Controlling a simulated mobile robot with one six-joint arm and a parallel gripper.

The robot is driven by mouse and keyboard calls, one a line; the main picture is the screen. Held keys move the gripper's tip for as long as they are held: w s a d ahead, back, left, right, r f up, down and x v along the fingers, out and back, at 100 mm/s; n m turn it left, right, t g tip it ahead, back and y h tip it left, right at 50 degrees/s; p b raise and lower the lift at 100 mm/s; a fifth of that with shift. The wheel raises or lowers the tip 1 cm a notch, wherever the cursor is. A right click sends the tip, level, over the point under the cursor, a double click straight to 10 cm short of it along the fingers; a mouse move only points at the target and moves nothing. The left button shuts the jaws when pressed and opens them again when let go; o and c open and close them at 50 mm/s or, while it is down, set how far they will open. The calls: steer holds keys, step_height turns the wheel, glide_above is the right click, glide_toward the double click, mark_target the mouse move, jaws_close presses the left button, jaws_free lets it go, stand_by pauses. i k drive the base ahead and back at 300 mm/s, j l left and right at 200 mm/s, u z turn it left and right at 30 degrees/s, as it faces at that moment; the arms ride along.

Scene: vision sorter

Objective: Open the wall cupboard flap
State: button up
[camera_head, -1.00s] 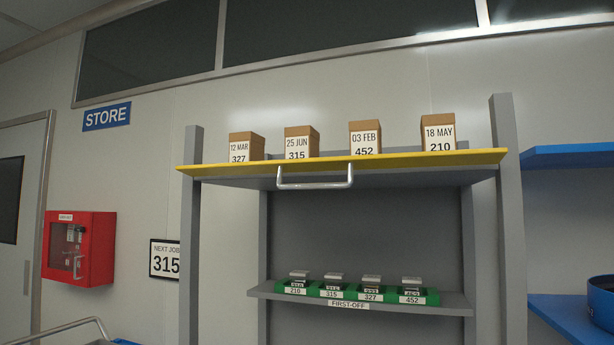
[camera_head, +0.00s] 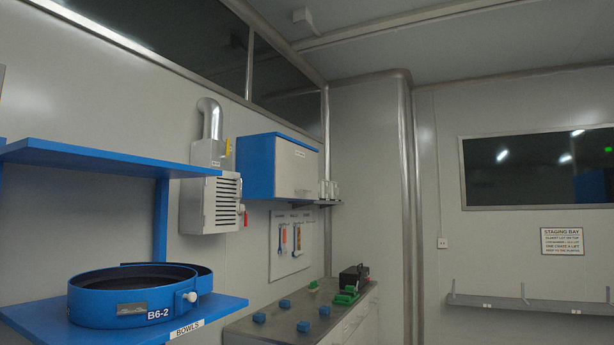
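The wall cupboard (camera_head: 258,168) hangs on the left wall near the corner, with a blue side. Its flap (camera_head: 298,170) is a pale grey front panel with a small label near the top, and it looks closed. My gripper is not in this view.
A workbench (camera_head: 268,326) with several blue blocks, a green item and a dark device stands below the cupboard. A grey vent box (camera_head: 210,203) is left of it. Blue shelves (camera_head: 100,156) with a round blue bowl (camera_head: 130,297) stand at the near left.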

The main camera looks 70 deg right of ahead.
mark_target(297, 174)
steer(key=z, duration=2.3)
steer(key=i, duration=0.1)
